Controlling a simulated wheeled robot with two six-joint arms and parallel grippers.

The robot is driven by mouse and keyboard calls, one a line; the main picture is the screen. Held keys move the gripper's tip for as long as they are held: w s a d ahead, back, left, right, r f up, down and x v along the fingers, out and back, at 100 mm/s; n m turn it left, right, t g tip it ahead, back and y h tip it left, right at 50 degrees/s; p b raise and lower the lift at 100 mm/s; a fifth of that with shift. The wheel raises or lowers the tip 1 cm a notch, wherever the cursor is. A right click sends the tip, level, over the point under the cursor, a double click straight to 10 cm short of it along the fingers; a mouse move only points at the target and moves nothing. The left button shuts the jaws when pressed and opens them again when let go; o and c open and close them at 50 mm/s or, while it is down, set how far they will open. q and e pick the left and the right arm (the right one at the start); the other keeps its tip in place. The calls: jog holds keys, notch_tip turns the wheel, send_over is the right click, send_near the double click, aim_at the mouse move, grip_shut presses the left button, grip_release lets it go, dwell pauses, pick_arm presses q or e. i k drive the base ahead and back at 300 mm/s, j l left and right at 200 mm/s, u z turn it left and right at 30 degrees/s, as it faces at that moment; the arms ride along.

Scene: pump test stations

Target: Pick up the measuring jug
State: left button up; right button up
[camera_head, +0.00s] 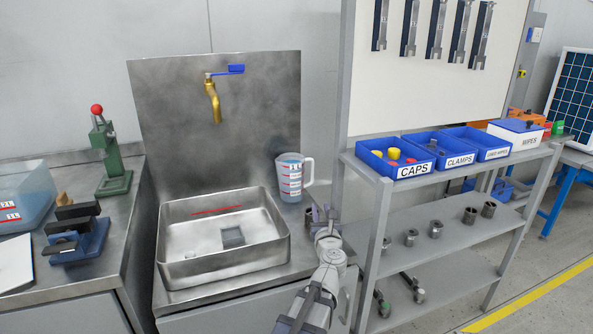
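The measuring jug (291,180) is translucent with a bluish tint, red markings and a handle on its right side. It stands upright on the metal counter at the back right corner of the sink, near the steel backsplash.
The steel sink basin (222,259) is left of my arm, below a brass tap (213,100) with a blue lever. A grey shelf rack (462,235) with blue bins stands close on the right. A green press (110,155) stands on the left counter.

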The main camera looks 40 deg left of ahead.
aim_at(290, 166)
jog(key=i+j+u, duration=0.1)
jog(key=i, duration=0.35)
jog(key=i+j+u, duration=0.1)
jog(key=i+j, duration=0.15)
jog(key=i, duration=0.15)
